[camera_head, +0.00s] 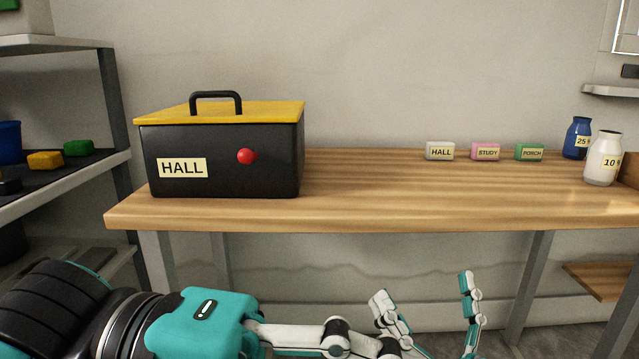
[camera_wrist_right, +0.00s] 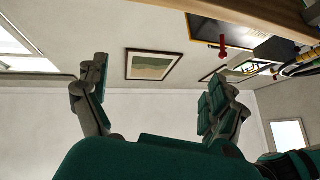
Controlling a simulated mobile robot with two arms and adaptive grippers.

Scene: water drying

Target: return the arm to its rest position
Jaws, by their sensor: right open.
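My right gripper (camera_head: 425,287) is at the bottom of the head view, low in front of the wooden bench (camera_head: 370,205) and below its top. Its fingers are spread wide apart with nothing between them. My left gripper is not in view.
A black box (camera_head: 228,170) with a yellow lid, HALL label and red knob stands on the bench's left. HALL (camera_head: 440,151), STUDY (camera_head: 485,151) and PORCH (camera_head: 529,152) blocks stand at the back. Blue (camera_head: 574,150) and white (camera_head: 602,170) bottles stand right. The bench's middle is clear.

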